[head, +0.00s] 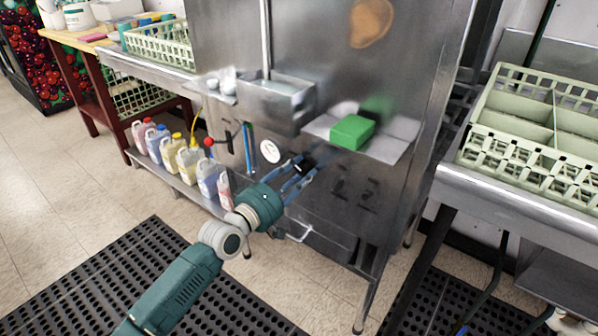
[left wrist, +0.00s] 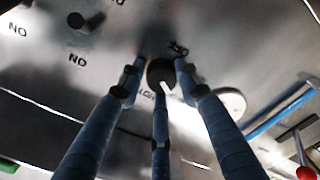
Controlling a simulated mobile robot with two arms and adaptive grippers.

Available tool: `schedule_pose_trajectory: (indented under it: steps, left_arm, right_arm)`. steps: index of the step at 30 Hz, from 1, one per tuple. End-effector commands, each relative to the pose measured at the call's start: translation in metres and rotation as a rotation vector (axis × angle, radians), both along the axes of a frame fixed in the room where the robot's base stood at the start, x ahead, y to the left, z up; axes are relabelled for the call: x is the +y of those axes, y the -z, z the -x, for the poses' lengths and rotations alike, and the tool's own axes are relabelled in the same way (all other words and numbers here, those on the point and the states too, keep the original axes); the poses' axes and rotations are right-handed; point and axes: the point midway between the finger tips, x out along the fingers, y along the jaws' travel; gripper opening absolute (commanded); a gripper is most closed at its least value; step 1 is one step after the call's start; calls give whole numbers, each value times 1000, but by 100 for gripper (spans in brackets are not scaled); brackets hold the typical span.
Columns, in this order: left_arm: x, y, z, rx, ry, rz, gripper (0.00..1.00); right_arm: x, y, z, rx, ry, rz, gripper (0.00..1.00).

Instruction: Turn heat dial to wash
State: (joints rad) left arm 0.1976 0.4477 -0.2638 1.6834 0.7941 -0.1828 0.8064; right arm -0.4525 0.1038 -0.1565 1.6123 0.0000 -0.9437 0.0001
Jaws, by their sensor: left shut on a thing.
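The heat dial (left wrist: 161,73) is a round dark knob with a white pointer mark on the steel machine front. In the left wrist view the mark points down and slightly right. Small dark labels stand near the knob, one above and one at lower left; they are partly covered and I cannot read them surely. My left gripper (left wrist: 160,80) has its three blue fingers closed around the dial. In the head view the left gripper (head: 300,172) reaches the machine's front, right of the white round gauge (head: 270,151), and mostly hides the dial. My right gripper is not in view.
More dark knobs (head: 338,187) sit right of the dial. A green block (head: 352,132) lies on a steel shelf above. A red-balled lever (head: 208,142) juts out at left. Several jugs (head: 188,161) stand on a low shelf. A rack (head: 510,150) rests on the right counter.

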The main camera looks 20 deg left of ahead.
Motion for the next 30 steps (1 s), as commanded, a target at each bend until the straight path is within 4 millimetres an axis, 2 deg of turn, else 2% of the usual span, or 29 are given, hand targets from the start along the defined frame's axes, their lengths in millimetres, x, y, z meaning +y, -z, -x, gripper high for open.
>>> schedule_pose_trajectory:
  steps: [1, 20, 21, 23, 30]
  left_arm:
    - [-5, 8, 2, 12, 9, -16, 7]
    - [-5, 10, 3, -3, 9, -60, 7]
    - [-5, 11, 3, -3, 9, -60, 37]
    - [-5, 10, 3, -3, 9, -60, 49]
    - [-3, 6, 1, -10, 5, -59, 51]
  right_arm:
    - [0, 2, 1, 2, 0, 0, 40]
    - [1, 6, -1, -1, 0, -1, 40]
    - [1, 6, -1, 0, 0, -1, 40]
    - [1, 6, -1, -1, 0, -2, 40]
    - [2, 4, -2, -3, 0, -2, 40]
